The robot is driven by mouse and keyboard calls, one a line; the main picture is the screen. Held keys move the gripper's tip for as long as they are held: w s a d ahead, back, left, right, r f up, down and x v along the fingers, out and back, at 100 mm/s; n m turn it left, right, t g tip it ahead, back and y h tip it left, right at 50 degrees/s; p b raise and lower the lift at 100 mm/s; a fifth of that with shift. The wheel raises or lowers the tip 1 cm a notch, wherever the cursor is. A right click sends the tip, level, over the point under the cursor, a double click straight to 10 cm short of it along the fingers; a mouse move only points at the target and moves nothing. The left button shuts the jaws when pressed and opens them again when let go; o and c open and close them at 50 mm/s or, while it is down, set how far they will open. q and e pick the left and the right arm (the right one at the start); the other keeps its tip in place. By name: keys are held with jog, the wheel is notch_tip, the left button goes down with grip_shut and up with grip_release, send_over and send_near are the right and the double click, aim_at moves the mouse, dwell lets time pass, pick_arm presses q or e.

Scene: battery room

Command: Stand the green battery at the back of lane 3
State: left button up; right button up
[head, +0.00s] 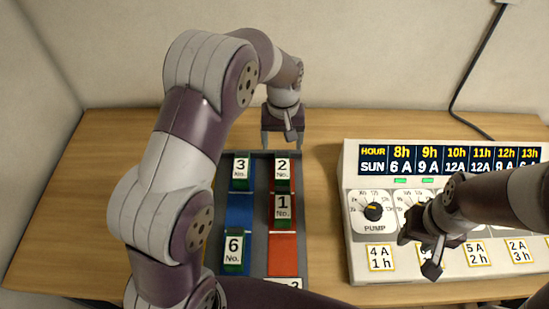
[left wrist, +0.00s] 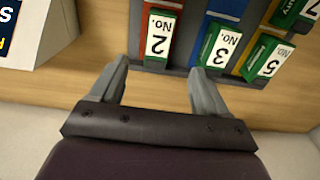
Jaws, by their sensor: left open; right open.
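Several green batteries with white number labels stand in a grey tray (head: 257,240) with coloured lanes. In the head view these are No. 3 (head: 241,170) and No. 6 (head: 233,252) in the blue lane, and No. 2 (head: 282,170) and No. 1 (head: 282,208) in the red lane. The left wrist view also shows No. 5 (left wrist: 270,58) in a yellow lane. My left gripper (head: 283,140) is open and empty just behind the tray, near No. 2. My right gripper (head: 418,255) is open over the control panel.
A white control panel (head: 352,200) with an hour display and dials stands right of the tray. My left arm hides the tray's left part. The wooden table (head: 110,170) is clear at the left and behind the tray, up to the wall.

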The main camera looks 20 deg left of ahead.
pick_arm(q)
jog(key=s+a+r+m, duration=0.1)
jog(key=s+a, duration=0.1)
jog(key=s, duration=0.7)
jog(key=s+a+r+m+t, duration=0.1)
jog(key=s+a+m, duration=0.1)
jog(key=s, duration=0.7)
jog(key=shift+s, duration=0.25)
jog(key=shift+s+r, duration=0.1)
jog(key=shift+r, duration=0.05)
